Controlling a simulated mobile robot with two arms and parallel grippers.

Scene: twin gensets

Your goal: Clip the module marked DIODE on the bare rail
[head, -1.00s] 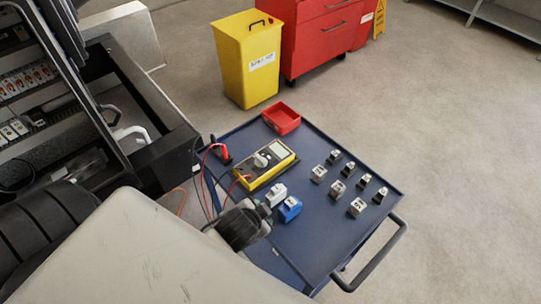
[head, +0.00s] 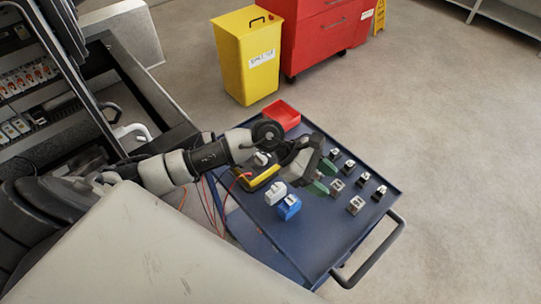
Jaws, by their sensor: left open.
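A white module (head: 276,193) and a blue module (head: 289,207) stand side by side on the blue cart top (head: 318,238). Their markings are too small to read, so I cannot tell which is DIODE. My left gripper (head: 322,178) is open and empty above the cart, to the right of both modules and close to the small grey blocks. Its fingertips look green. Rows of modules (head: 28,76) sit in the open cabinet at the left; I cannot make out a bare rail there. My right gripper is not in view.
Several small grey blocks (head: 356,205) stand on the right of the cart. A yellow multimeter (head: 262,178) is partly hidden by my left arm. A red tray (head: 282,115) lies at the back. A yellow bin (head: 248,62) and red cabinet (head: 318,35) stand beyond.

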